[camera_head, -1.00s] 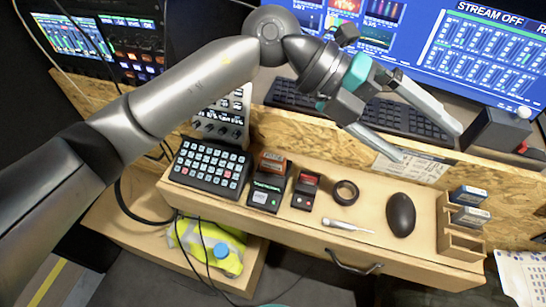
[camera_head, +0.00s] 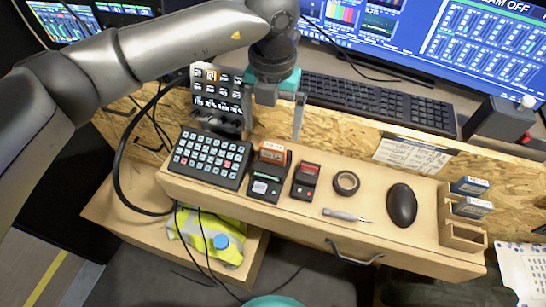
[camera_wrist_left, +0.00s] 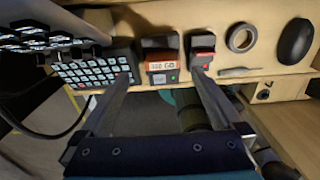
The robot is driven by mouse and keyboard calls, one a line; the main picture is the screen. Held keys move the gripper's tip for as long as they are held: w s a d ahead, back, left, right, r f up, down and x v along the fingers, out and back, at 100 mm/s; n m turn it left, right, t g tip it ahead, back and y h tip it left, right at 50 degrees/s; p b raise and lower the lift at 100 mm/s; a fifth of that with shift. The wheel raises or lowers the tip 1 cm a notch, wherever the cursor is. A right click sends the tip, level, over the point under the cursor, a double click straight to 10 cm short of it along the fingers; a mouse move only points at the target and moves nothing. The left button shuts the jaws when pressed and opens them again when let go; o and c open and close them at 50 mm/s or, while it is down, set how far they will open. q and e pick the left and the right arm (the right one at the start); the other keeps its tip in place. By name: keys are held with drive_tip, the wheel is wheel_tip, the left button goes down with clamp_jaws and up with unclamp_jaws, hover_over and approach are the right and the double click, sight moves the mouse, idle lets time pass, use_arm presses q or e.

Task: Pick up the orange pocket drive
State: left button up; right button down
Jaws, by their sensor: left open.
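The orange pocket drive (camera_head: 272,152) sits in the far end of a dark dock (camera_head: 264,187) with a green light, on the wooden ledge. In the left wrist view the orange drive (camera_wrist_left: 160,61) shows between my two fingers, beyond the tips. My left gripper (camera_head: 273,132) is open and empty, pointing down behind and above the drive. It also shows in the left wrist view (camera_wrist_left: 162,76), with its fingers apart on either side of the dock. I see no contact with the drive. My right gripper is not in view.
A button pad (camera_head: 209,158) stands close left of the dock. A second dock with a red drive (camera_head: 306,181) stands close right. A tape roll (camera_head: 346,183), screwdriver (camera_head: 347,215) and mouse (camera_head: 402,205) lie farther right. A keyboard (camera_head: 375,105) and chipboard panel lie behind.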

sight(273, 146)
use_arm(q)
drive_tip(key=f, duration=0.5)
drive_tip(key=f+b, duration=0.1)
drive_tip(key=f, duration=0.1)
drive_tip(key=shift+s+f, duration=0.25)
drive_tip(key=shift+f, duration=0.15)
drive_tip(key=shift+r, duration=0.1)
drive_tip(key=c, duration=1.4)
drive_tip(key=shift+c, duration=0.2)
